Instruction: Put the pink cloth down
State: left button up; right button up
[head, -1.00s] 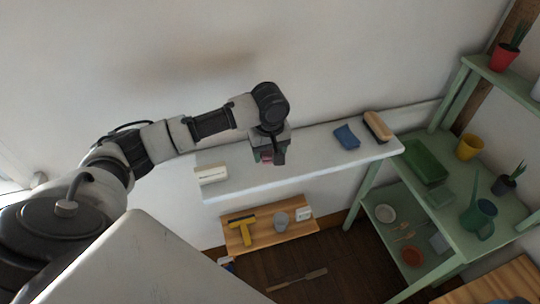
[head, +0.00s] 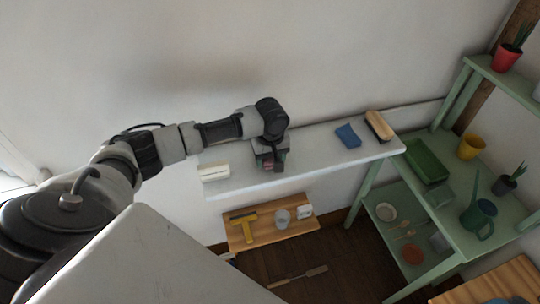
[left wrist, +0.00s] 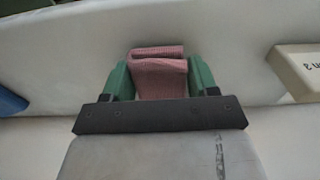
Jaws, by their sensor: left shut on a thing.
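The pink cloth (left wrist: 158,72) is folded and sits between the two green fingers of my left gripper (left wrist: 160,80) in the left wrist view. The gripper is shut on it. In the head view my left gripper (head: 272,167) points down over the middle of the white shelf (head: 325,158), with only a small bit of pink showing at its fingers. In the left wrist view the cloth appears at or close above the white surface; I cannot tell whether it touches. My right gripper is not in view.
A cream block (head: 215,172) stands left of the gripper on the shelf. A blue cloth (head: 347,135) and a brush (head: 379,126) lie to the right. Clear shelf lies between. A wooden shelf (head: 295,231) is below, and a green rack (head: 450,205) stands right.

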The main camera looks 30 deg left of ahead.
pick_arm(q)
jog(key=shift+f, duration=0.35)
jog(key=o, duration=0.9)
notch_tip(320, 180, up, 13)
jog(key=shift+s+d+b, duration=0.25)
jog(key=shift+s+b, duration=0.05)
jog(key=shift+b, duration=0.15)
